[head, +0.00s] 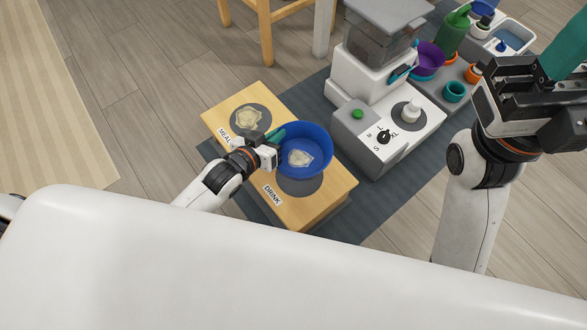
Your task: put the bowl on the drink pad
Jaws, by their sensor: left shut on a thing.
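A blue bowl (318,141) with a pale cream lump (300,158) inside is at the right end of a wooden stand. My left gripper (275,143) is shut on the bowl's left rim. The drink pad (310,188) is a dark grey round patch near the DRINK label; the bowl covers its far part. I cannot tell whether the bowl touches the stand or hangs just above it. My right gripper (535,95) is at the upper right, away from the bowl; its jaw opening is unclear.
The wooden stand (335,200) also has a MEAL pad (264,113) with a cream lump (248,118). A grey-white dispenser (370,145) with a dial stands close right of the bowl. Purple, teal and orange pots and a green can (453,35) are behind it.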

